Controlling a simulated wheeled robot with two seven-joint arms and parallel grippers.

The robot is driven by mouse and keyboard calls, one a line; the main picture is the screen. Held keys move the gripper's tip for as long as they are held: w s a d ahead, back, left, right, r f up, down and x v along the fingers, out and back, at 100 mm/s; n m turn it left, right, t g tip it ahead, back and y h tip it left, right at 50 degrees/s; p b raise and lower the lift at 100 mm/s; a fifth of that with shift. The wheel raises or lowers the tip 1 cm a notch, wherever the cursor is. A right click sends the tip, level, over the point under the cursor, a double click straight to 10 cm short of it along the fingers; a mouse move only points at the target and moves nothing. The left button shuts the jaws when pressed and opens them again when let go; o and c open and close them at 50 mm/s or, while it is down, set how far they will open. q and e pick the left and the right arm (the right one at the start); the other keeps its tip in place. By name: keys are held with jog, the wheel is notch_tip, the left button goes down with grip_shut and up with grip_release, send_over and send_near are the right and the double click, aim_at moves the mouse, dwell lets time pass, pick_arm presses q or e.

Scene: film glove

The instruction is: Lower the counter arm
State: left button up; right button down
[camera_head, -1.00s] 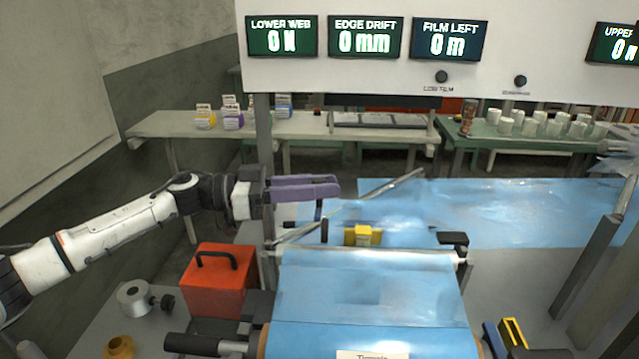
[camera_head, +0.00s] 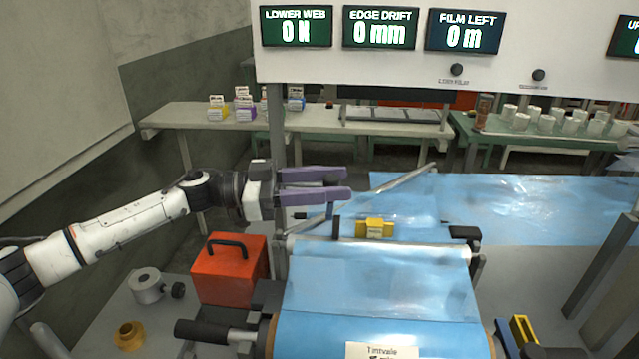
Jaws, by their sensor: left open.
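My left gripper (camera_head: 349,183) has two purple fingers spread apart with nothing between them. It hangs above the left end of the film machine, in front of a grey upright post. A grey slanted bar (camera_head: 408,180) rises to the right behind the fingers; its lower part passes behind or below them. A yellow block (camera_head: 375,228) sits below and right of the fingertips, above the roller, with a dark upright piece (camera_head: 336,228) at its left. I cannot tell for sure which part is the counter arm. No contact with the fingers is clear. My right gripper is not in view.
Blue film (camera_head: 380,285) runs over a roller toward me. A red box (camera_head: 229,275) with a black handle, a grey spool (camera_head: 146,286) and a brass ring (camera_head: 129,335) stand at the left. A display panel (camera_head: 400,65) hangs above; a bench (camera_head: 180,115) is behind.

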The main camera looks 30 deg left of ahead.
pick_arm(q)
jog(key=b+v, duration=0.1)
jog(key=v, duration=0.9)
jog(key=shift+f, duration=0.1)
dwell(0.3)
